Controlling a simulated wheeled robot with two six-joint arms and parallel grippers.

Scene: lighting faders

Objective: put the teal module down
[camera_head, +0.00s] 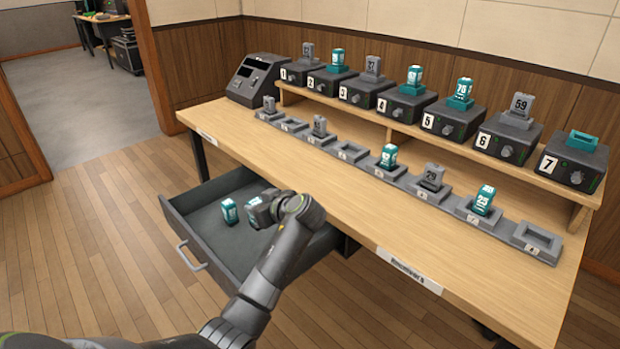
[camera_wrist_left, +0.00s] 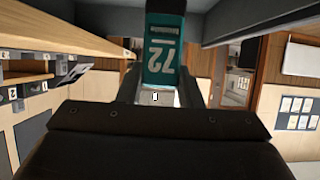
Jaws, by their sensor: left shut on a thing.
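My left gripper (camera_head: 256,209) is shut on a teal module, whose teal edge (camera_head: 251,201) shows beside the fingers in the head view. In the left wrist view the teal module (camera_wrist_left: 163,58) sits between the two fingers, with the number 72 upside down on its face. The gripper is over the open drawer (camera_head: 186,209), inside its outline; whether the module touches the drawer floor cannot be told. Another teal module (camera_head: 229,211) stands in the drawer just left of the gripper. My right gripper is not in view.
The wooden desk (camera_head: 330,215) carries a row of holders (camera_head: 352,151) with grey and teal modules, some holders empty. Behind, numbered fader boxes (camera_head: 447,122) stand on a raised shelf. A grey console (camera_head: 254,80) stands at the far left. The drawer's back left floor is clear.

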